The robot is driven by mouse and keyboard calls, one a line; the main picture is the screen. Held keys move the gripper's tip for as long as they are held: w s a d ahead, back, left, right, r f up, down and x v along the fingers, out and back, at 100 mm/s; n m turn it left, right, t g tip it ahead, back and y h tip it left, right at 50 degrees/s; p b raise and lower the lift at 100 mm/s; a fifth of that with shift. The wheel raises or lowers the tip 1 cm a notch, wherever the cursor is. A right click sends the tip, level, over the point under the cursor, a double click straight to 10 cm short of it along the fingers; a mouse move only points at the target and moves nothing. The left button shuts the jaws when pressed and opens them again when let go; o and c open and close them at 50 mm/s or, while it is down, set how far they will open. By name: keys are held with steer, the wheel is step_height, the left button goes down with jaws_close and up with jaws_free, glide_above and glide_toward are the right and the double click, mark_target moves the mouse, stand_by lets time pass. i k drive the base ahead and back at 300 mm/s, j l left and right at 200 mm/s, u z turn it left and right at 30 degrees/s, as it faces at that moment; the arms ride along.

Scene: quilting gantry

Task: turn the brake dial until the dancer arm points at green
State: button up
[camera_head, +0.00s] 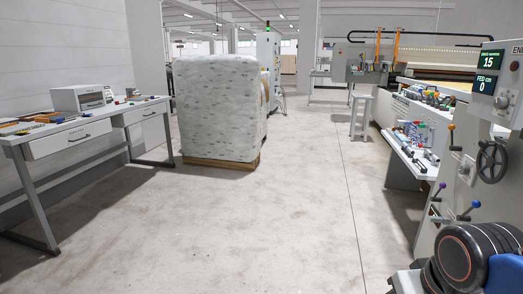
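No brake dial, dancer arm or green mark can be made out for sure. A grey machine cabinet (463,195) stands at the right edge, cut off by the picture. A black handwheel (491,161) is on the cabinet below the panel. Lever handles with blue and purple ball ends (470,211) stick out lower down.
A wrapped bale (217,105) stands on a pallet left of centre. A workbench (72,137) lines the left wall. The floor between (290,210) is clear.

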mark_target(499, 103)
steer(key=z, duration=1.25)
